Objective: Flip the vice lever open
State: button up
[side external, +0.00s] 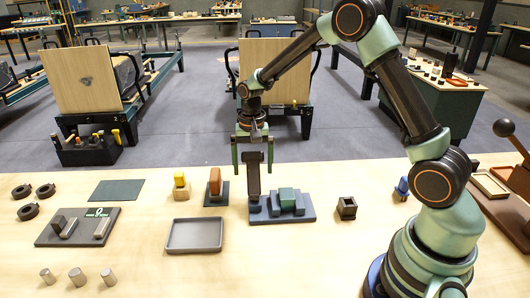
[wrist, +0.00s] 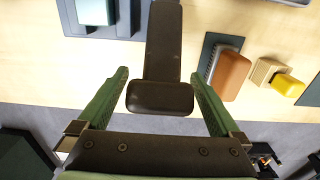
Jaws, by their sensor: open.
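The vice is a blue-grey base (side external: 310,213) with stepped grey blocks and a green block (side external: 287,196) on it. A dark lever (side external: 253,182) stands upright at its left end. My gripper (side external: 253,158) points down over the lever, its green fingers apart on either side of the lever's upper end. In the wrist view the lever (wrist: 163,45) and its wide dark end (wrist: 160,98) lie between the open fingers (wrist: 159,76), with visible gaps on both sides. Part of the vice shows at the upper left there.
A grey tray (side external: 195,248) lies in front left. An orange-brown block (side external: 215,181) and a yellow piece (side external: 180,178) stand left of the vice. A small dark open box (side external: 347,208) is to the right. A ball-ended lever (side external: 503,128) rises at the far right.

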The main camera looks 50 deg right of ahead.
aim_at(253, 168)
grip_shut()
jog(key=shift+r, duration=0.1)
jog(key=shift+s+a+r+t, duration=0.35)
jog(key=shift+r+t, duration=0.25)
jog(key=shift+r, duration=0.05)
jog(key=shift+s+a+r, duration=0.65)
jog(key=shift+s+r, duration=0.05)
jog(key=shift+r, duration=0.1)
jog(key=shift+s+a+r, duration=0.25)
jog(key=shift+s+a, duration=0.05)
jog(key=shift+s, duration=0.1)
jog(key=shift+f, duration=0.1)
dwell(0.4)
